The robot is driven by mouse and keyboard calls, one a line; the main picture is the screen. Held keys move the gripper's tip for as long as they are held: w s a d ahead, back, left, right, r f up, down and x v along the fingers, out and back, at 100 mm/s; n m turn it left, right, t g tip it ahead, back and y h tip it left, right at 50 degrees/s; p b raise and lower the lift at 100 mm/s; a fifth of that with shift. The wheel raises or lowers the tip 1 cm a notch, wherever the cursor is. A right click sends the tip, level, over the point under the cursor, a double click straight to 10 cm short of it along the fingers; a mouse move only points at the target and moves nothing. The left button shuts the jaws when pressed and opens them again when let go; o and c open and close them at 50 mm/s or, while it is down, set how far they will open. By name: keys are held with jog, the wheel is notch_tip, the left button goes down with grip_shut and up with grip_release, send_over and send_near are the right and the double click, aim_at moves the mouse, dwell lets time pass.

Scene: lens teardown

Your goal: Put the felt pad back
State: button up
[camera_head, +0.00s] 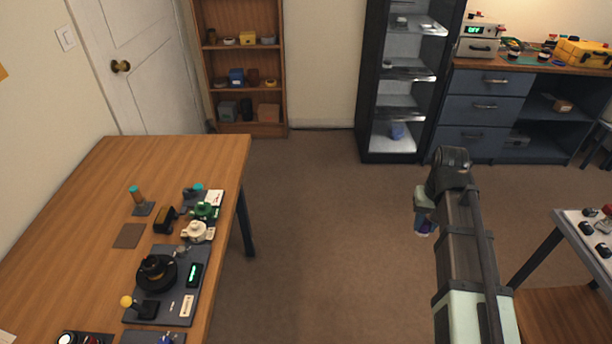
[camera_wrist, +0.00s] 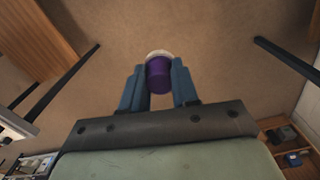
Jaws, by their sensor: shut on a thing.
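My gripper (camera_wrist: 159,88) is shut on a small purple cylinder (camera_wrist: 158,78) with a pale, whitish far end. The two blue fingers sit on either side of it. In the head view my gripper (camera_head: 425,222) hangs over open floor between the two tables, and a bit of purple shows at its tip. I cannot tell whether the pale end is the felt pad. A flat brown square (camera_head: 130,235) lies on the left wooden table, apart from my gripper; its material is unclear.
Another table (camera_head: 560,315) stands at right. Shelves and a blue workbench (camera_head: 490,110) line the back. The middle floor is clear.

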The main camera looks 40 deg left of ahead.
jog(key=s+a+n, duration=0.2)
jog(key=s+a, duration=0.3)
jog(key=a, duration=0.4)
jog(key=s+a+r+n, duration=0.1)
jog(key=s+a, duration=0.4)
jog(key=a, duration=0.4)
jog(key=s+a+n, duration=0.2)
jog(key=s+a, duration=0.4)
jog(key=a, duration=0.2)
jog(key=s+a+r+n, duration=0.3)
jog(key=s+a+n, duration=0.1)
jog(key=s+a, duration=2.15)
jog(key=a+r+m, duration=0.1)
jog(key=a+m, duration=0.3)
jog(key=a, duration=0.9)
jog(key=shift+w+d+f+m, duration=0.1)
jog(key=shift+f+m, duration=0.6)
jog(key=shift+f, duration=1.75)
jog(key=shift+w+f+m, duration=0.1)
jog(key=shift+f+m, duration=0.6)
jog(key=shift+f, duration=1.7)
jog(key=shift+f, duration=0.15)
jog(key=o, duration=1)
